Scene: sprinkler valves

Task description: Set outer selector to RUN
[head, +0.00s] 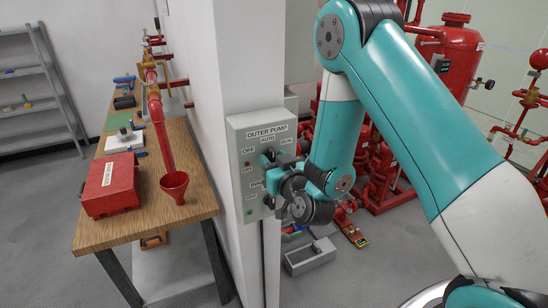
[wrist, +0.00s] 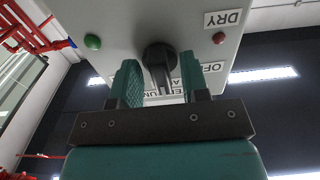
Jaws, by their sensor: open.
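The outer pump panel (head: 262,124) is a grey box on the white column in the head view. Its upper labels read OFF, AUTO and RUN. In the wrist view the panel (wrist: 125,20) appears upside down. The black outer selector (wrist: 160,58) is there, its handle pointing down in the picture, roughly toward the partly hidden AUTO label. My gripper (wrist: 160,82) is open, one finger on each side of the selector. A gap shows at the left finger; contact at the right is unclear. In the head view my gripper (head: 274,168) covers the selector. The RUN label is hidden in the wrist view.
A green button (wrist: 92,41) and a red button (wrist: 220,38) flank the selector. A lower black knob (head: 268,200) sits under my gripper. A wooden bench (head: 195,200) with a red box (head: 110,187) stands left of the column. Red pipework and a tank stand behind my arm.

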